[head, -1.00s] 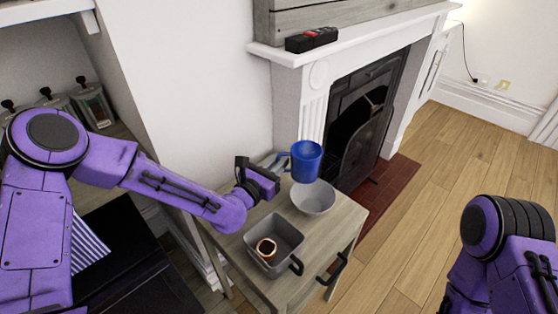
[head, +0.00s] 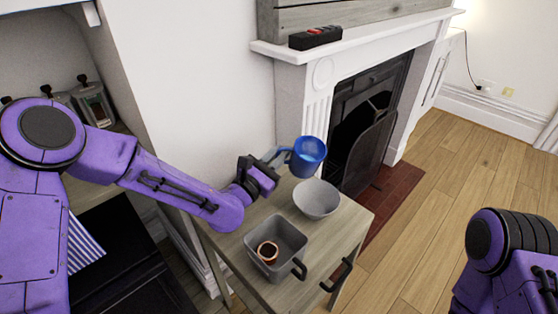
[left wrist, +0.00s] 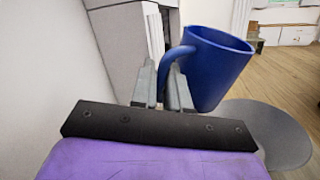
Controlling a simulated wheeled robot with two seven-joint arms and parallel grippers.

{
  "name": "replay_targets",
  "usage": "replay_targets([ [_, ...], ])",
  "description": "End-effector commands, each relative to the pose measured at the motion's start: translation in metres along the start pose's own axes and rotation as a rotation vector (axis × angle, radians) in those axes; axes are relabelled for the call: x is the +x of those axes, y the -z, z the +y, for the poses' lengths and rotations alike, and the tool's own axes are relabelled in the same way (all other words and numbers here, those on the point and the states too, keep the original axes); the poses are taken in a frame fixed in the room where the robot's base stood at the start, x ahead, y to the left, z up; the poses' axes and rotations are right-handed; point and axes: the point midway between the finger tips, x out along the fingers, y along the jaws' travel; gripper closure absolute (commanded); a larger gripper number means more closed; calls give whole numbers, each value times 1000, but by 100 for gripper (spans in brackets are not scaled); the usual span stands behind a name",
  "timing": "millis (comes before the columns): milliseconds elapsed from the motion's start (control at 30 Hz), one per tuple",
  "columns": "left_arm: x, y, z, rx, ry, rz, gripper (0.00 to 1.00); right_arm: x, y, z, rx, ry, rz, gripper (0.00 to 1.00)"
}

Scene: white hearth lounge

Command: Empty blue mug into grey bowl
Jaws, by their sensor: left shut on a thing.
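The blue mug (head: 307,157) is held in the air above the grey bowl (head: 317,199), toward its back left side. The mug is tilted, its mouth leaning to the right. My left gripper (head: 275,161) is shut on the mug's handle; the left wrist view shows the fingers (left wrist: 163,88) around the handle and the mug (left wrist: 217,68) leaning to the right. The bowl (left wrist: 265,130) shows below the mug there. Its visible inside looks empty. What is in the mug is hidden. My right gripper is out of view; only part of my right arm shows at the lower right.
The bowl stands on a small wooden table (head: 340,228). The fireplace (head: 365,130) stands close behind. Wooden floor (head: 430,220) lies open to the right.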

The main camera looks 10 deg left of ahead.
Motion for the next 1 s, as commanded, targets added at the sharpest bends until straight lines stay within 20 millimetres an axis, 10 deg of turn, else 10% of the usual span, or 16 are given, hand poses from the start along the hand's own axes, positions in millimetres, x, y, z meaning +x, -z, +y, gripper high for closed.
replay_targets([
  [1000,3,-8,4,203,-1,-102,100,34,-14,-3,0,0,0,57],
])
